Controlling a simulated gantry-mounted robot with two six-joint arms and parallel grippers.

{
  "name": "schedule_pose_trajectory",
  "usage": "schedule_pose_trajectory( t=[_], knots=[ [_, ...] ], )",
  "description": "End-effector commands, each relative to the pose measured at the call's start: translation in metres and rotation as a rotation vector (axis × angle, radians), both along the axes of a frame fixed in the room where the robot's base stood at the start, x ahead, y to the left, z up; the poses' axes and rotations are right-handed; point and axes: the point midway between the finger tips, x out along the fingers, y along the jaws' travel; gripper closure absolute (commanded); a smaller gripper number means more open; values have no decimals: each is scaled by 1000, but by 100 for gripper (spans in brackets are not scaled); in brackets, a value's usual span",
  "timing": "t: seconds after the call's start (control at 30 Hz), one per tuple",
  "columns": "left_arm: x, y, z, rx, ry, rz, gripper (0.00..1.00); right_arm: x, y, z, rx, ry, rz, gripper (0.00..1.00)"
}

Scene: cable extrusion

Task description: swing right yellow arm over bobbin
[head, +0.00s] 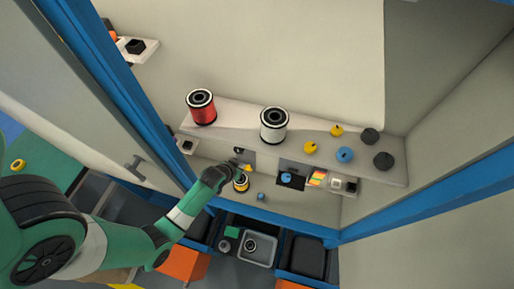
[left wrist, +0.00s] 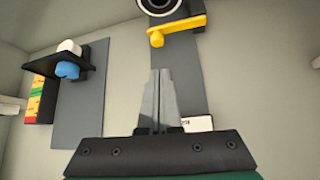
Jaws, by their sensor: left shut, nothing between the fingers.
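The yellow arm (left wrist: 178,30) shows at the top of the left wrist view as a bar with a round knob at its left end. In the head view the left gripper (head: 236,168) is beside a small yellow-and-black spool (head: 241,184). My right gripper is not in view.
On the shelf (head: 235,127) stand a red spool (head: 201,108), a white spool (head: 273,126) and several yellow, blue and dark knobs. A blue knob (left wrist: 67,70) on a black bracket is at left in the wrist view. Grey bins (head: 257,250) lie below.

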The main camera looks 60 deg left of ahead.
Motion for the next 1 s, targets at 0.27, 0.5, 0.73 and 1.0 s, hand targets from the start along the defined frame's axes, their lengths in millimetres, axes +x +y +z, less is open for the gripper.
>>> schedule_pose_trajectory(
  t=[0.27,0.5,0.73,1.0],
  knots=[
    [0,0,0,0,0,0,100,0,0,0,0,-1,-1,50],
    [6,4,-10,0,0,0,100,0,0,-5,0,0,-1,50],
    [28,21,-44,0,0,0,100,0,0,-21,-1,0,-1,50],
    [48,36,-74,1,-1,0,100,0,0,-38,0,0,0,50]
  ],
)
